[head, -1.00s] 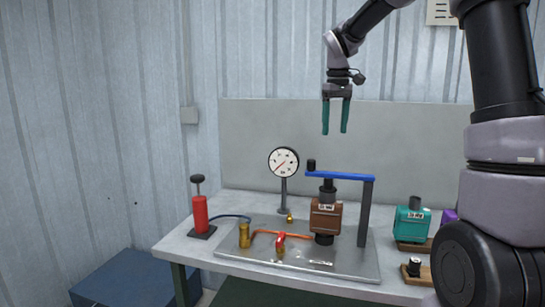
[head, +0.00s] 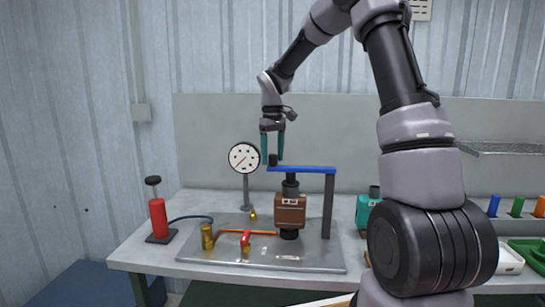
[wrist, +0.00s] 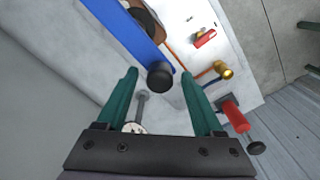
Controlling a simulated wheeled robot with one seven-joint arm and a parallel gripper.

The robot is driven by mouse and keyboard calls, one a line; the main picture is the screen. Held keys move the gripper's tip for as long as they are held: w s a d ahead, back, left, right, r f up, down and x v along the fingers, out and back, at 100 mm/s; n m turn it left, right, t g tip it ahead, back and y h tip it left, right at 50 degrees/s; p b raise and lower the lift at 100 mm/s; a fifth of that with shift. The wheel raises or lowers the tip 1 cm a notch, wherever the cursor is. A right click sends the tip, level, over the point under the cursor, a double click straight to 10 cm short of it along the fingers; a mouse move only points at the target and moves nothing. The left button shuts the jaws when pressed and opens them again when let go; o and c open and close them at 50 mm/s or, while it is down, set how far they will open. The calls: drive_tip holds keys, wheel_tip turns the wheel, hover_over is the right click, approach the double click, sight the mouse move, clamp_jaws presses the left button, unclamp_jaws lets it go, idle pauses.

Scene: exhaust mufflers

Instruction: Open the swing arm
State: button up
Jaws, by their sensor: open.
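The blue swing arm (head: 308,169) runs level from a dark grey post (head: 327,208) at its right, over the brown muffler (head: 290,210). A black knob (head: 272,160) stands on its left end. My gripper (head: 272,158) points down at that end, open, with its green fingers on either side of the knob in the head view. In the wrist view the knob (wrist: 160,76) lies ahead of and between the open fingertips (wrist: 160,78), and the blue swing arm (wrist: 128,32) extends to the upper left. I cannot tell whether the fingers touch the knob.
A pressure gauge (head: 244,158) stands just left of the knob. A red hand pump (head: 158,218) and brass fitting (head: 207,237) are further left, with a red-handled valve (head: 246,240) in front. A teal muffler (head: 366,208) is partly hidden behind my arm.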

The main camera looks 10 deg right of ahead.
drive_tip(key=shift+f, duration=0.25)
clamp_jaws()
idle(1.4)
